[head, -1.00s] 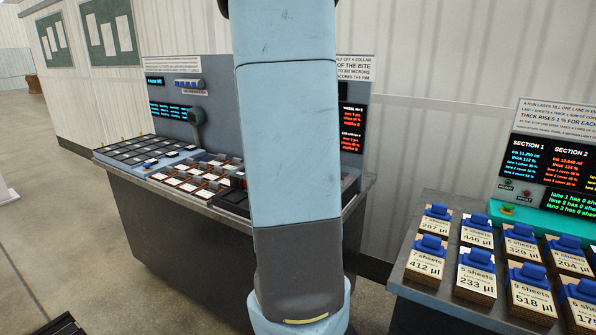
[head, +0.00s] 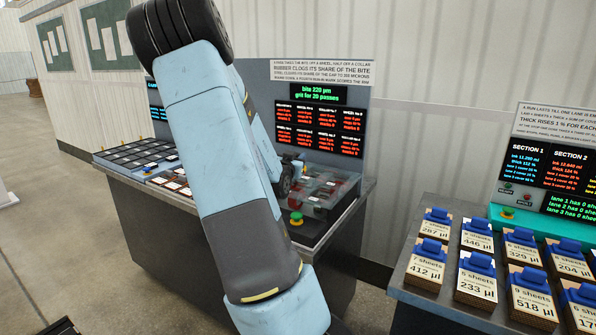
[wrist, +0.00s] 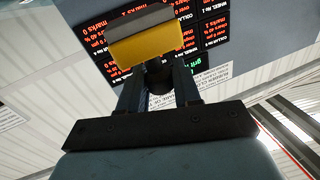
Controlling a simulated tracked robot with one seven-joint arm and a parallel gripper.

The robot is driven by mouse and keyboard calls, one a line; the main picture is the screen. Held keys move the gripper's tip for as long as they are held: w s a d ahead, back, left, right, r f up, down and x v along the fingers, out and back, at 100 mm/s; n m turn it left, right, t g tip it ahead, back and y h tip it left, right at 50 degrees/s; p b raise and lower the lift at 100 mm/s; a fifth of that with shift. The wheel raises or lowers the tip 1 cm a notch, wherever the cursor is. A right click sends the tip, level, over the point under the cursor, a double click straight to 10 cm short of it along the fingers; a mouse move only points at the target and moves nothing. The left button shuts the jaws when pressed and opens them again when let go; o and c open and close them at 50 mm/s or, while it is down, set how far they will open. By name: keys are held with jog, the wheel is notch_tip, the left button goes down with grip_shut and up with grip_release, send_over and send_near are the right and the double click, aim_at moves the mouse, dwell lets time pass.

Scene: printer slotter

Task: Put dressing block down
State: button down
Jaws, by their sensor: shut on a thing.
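The dressing block (wrist: 147,46), yellow with a grey top layer, is held at the tips of my gripper (wrist: 158,78) in the wrist view. The dark fingers are shut on its handle or underside; the exact contact is hard to see. In the head view my arm crosses the middle of the picture and hides much of the grey bench (head: 150,205). The dark end of my arm shows only in part over the bench's right half, and I cannot make out the block there.
A green button (head: 296,218) sits on the bench's right part beside a clear-covered unit (head: 325,188). A panel with red readouts (head: 320,128) stands behind. A second bench at right holds several blue-clipped card stacks (head: 476,275).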

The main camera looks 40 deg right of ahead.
jog(key=shift+w+d+f, duration=0.35)
jog(key=shift+w+f, duration=0.1)
jog(key=shift+f, duration=0.25)
jog(key=shift+w+d+f, duration=0.3)
jog(key=shift+w+f, duration=0.15)
jog(key=shift+f, duration=1.7)
jog(key=shift+f, duration=0.15)
jog(key=c, duration=0.8)
grip_release()
